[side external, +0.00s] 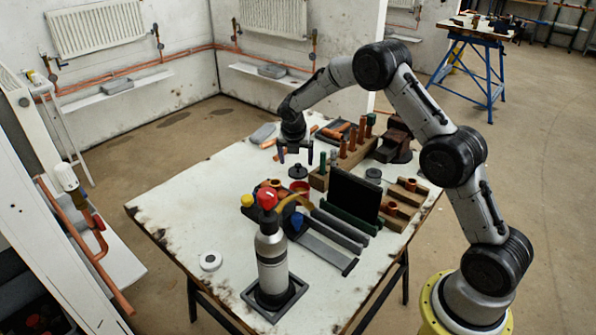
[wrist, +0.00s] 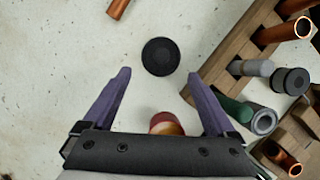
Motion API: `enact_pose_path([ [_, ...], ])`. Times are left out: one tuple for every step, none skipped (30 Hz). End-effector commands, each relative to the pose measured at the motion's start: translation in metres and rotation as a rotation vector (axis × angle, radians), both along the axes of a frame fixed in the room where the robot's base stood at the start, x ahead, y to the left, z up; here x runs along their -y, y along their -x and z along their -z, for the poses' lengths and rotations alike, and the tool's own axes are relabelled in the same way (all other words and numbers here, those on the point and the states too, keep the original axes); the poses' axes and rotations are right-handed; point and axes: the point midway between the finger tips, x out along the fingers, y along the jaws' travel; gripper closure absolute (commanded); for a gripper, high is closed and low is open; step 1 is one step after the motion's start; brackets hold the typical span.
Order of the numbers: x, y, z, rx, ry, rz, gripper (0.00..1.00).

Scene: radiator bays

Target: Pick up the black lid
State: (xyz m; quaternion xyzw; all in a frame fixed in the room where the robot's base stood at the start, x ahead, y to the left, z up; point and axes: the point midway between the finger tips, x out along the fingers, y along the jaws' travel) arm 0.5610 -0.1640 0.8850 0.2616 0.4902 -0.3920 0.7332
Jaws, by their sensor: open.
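The black lid (wrist: 160,56) is a round dark disc lying flat on the pale tabletop. In the wrist view it sits just beyond my fingertips, near the line midway between them. In the side external view the black lid (side external: 298,171) lies below my gripper (side external: 296,152). My gripper (wrist: 158,78) is open, with its two fingers spread wider than the lid and nothing between the tips. It points down and is above the table, apart from the lid.
A red round piece (wrist: 166,124) shows between the finger bases; it stands beside the lid in the side view (side external: 300,187). A wooden rack with copper pipes (side external: 345,155) stands close on the right. A grey bottle with a red top (side external: 270,250) stands in front.

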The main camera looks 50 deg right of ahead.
Motion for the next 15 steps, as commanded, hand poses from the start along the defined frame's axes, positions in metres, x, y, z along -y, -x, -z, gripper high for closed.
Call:
enact_pose_path([
  [0.001,0.000,0.002,0.000,0.000,0.001,0.09],
  [0.001,-0.001,0.004,0.000,0.000,0.001,0.09],
  [0.002,-0.001,0.007,0.000,-0.001,0.001,0.09],
  [0.003,-0.001,0.009,0.000,-0.001,0.001,0.09],
  [0.004,-0.002,0.013,-0.001,-0.001,0.002,0.09],
  [0.006,-0.002,0.018,-0.002,-0.001,0.003,0.09],
  [0.008,-0.003,0.023,-0.003,0.000,0.002,0.09],
  [0.009,-0.004,0.027,-0.002,0.000,0.002,0.09],
  [0.011,-0.004,0.033,-0.001,0.000,0.000,0.09],
  [0.012,-0.005,0.037,-0.001,0.000,0.000,0.09],
  [0.013,-0.006,0.040,-0.001,-0.001,0.001,0.09],
  [0.015,-0.007,0.044,-0.001,0.000,0.000,0.09],
  [0.015,-0.008,0.047,-0.001,0.000,0.000,0.09],
  [0.016,-0.009,0.048,0.000,-0.001,0.001,0.09],
  [0.017,-0.009,0.050,0.001,-0.001,0.001,0.09],
])
